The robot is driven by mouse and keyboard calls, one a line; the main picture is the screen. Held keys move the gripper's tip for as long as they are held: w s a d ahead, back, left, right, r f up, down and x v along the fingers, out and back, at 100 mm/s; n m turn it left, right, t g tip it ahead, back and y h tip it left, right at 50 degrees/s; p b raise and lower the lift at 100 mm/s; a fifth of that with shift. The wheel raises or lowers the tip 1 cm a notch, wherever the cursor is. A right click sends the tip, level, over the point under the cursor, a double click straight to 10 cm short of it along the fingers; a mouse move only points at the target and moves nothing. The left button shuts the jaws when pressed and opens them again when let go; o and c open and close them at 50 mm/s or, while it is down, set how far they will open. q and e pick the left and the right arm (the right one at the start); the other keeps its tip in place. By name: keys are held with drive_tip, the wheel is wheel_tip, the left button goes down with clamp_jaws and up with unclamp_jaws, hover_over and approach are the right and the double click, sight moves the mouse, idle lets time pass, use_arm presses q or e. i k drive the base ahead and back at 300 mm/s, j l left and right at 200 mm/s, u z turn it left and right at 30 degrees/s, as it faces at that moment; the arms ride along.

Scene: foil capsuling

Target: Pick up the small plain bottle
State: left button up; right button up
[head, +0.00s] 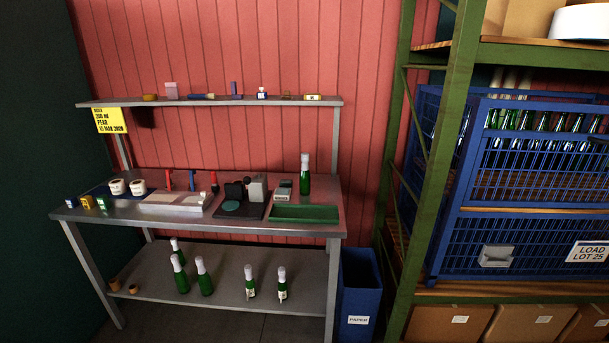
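Several green bottles with pale tops stand upright on the lower shelf of the metal bench. Three show no label: a rear one (176,247), a left front one (181,278) and another beside it (205,280). Two more to the right carry pale labels, one (250,287) near the middle and one (282,289) further right. Another green bottle (305,180) stands on the bench top at the back right, with no label that I can make out. I cannot tell which plain bottle is the small one. Neither of my grippers is in view.
The bench top (120,215) holds a green tray (304,213), a dark mat with a device (240,205), a pale block (175,202) and white rolls (117,187). A blue paper bin (358,300) stands right of the bench. A green rack post (440,170) rises further right.

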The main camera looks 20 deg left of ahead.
sight(304, 177)
drive_tip(key=i+u, duration=0.2)
drive_tip(key=i, duration=0.2)
drive_tip(key=i+l+u, duration=0.2)
drive_tip(key=i, duration=0.15)
drive_tip(key=i+l+u, duration=0.2)
drive_tip(key=i, duration=0.15)
